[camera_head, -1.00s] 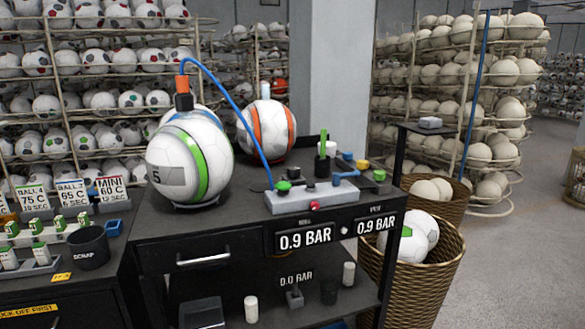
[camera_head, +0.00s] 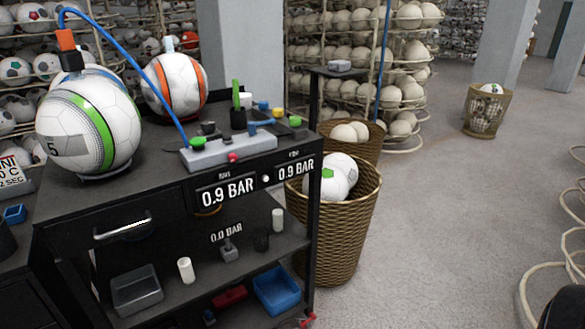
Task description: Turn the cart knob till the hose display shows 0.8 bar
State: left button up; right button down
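The black cart (camera_head: 150,200) stands at left centre. Two displays on its front edge both read 0.9 BAR: a left one (camera_head: 228,190) and a right one (camera_head: 296,168). Their small labels are too blurred to read. A small round white knob (camera_head: 265,179) sits between them. A grey-white valve block (camera_head: 230,148) on the cart top has a red button (camera_head: 232,157). A blue hose (camera_head: 150,85) runs from this block up to an orange fitting (camera_head: 66,40) above the green-striped ball (camera_head: 88,122).
An orange-striped ball (camera_head: 174,84) stands behind. A lower shelf holds a grey tray (camera_head: 137,290), a blue bin (camera_head: 277,290) and a dim 0.0 BAR display (camera_head: 227,231). A wicker basket of balls (camera_head: 335,235) stands beside the cart's right side. Floor at right (camera_head: 440,220) is open.

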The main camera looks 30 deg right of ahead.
aim_at(208, 126)
jog(key=z, duration=1.6)
jog(key=i, duration=0.75)
jog(key=u, duration=0.65)
